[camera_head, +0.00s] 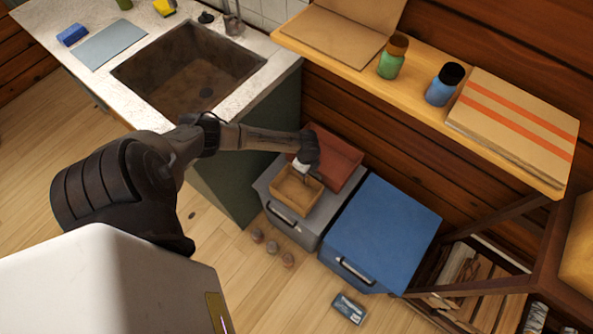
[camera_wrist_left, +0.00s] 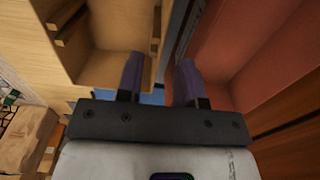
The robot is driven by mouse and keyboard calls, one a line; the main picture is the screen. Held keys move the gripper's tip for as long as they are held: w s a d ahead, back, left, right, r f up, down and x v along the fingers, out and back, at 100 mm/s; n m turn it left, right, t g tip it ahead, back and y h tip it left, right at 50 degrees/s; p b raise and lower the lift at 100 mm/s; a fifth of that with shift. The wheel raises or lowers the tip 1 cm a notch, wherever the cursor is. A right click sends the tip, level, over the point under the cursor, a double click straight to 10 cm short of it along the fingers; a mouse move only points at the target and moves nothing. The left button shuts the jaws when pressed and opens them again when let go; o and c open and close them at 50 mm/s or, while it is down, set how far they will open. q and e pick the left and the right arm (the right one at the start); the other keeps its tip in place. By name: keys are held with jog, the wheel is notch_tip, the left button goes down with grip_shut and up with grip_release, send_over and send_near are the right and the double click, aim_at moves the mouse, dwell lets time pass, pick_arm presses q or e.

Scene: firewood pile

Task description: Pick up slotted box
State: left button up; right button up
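The slotted box is a small, open, light-wood box (camera_head: 296,190) on top of a grey drawer unit (camera_head: 270,184). In the left wrist view the wooden box (camera_wrist_left: 100,60) fills the upper left, with slot strips on its inner walls. My left gripper (camera_head: 302,168) is at the box's far side in the head view. In the wrist view the left gripper (camera_wrist_left: 158,75) has its two fingers apart. One finger shows over the box's inside and the other beside the red bin, with the box wall between them. Contact with the wall cannot be told. My right gripper is not in view.
A red bin (camera_head: 338,158) stands right behind the wooden box. A blue drawer unit (camera_head: 385,225) is to the right. A wooden shelf (camera_head: 425,102) with jars and cardboard runs above. A sink counter (camera_head: 95,22) is at the left. Several small round objects (camera_head: 271,247) lie on the floor.

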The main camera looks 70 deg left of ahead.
pick_arm(q)
jog(key=shift+w+d+f+b, duration=0.1)
jog(key=shift+f+b, duration=0.35)
jog(key=shift+f, duration=1.45)
grip_shut()
